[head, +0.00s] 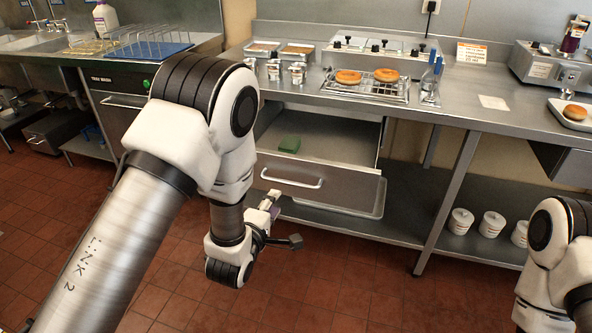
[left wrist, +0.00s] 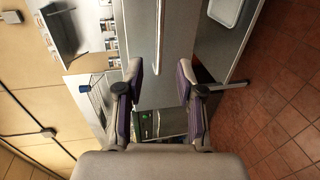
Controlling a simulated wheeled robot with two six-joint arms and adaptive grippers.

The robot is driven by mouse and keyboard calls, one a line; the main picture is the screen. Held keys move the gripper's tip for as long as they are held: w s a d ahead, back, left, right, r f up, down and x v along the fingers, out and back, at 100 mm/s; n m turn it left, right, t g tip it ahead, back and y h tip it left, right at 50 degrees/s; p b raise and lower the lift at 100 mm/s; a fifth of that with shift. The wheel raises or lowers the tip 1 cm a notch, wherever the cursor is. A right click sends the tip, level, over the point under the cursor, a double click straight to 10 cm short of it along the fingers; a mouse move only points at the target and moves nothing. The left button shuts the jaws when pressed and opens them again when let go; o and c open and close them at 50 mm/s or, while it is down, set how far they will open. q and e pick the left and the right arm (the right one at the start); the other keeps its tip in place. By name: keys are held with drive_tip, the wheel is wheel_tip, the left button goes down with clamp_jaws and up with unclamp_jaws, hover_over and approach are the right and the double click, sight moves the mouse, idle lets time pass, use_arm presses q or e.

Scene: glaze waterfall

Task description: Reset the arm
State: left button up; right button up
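My left arm comes in from the left of the head view and bends down. Its left gripper (head: 284,219) hangs low, in front of the open drawer (head: 335,190) and close to its handle (head: 291,178). In the left wrist view the two fingers of the left gripper (left wrist: 160,88) stand apart with nothing between them. I cannot tell whether any part touches the drawer front. Part of my right arm shows at the right edge of the head view; its gripper is out of view.
A green sponge (head: 289,145) lies in the drawer. The steel counter (head: 470,105) above holds a wire rack (head: 367,89) with two donuts. White tubs (head: 461,221) stand on the lower shelf. A blue mat (head: 152,57) lies at the left. The tiled floor in front is clear.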

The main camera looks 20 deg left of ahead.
use_arm(q)
drive_tip(key=s+a+f+m+g+y+p, duration=0.15)
drive_tip(key=s+a+f+g+p, duration=0.25)
drive_tip(key=s+f+g+p, duration=0.7)
drive_tip(key=s+f+m+g+b, duration=0.1)
drive_tip(key=s+f+m+g, duration=0.1)
drive_tip(key=s+m, duration=0.6)
drive_tip(key=s+f+m+g+b, duration=0.1)
drive_tip(key=s+f+m, duration=0.3)
drive_tip(key=s, duration=1.1)
drive_tip(key=m+g+h, duration=0.1)
drive_tip(key=m, duration=0.2)
drive_tip(key=shift+m+g+b, duration=0.3)
drive_tip(key=shift+m+b, duration=0.05)
drive_tip(key=shift+b, duration=0.05)
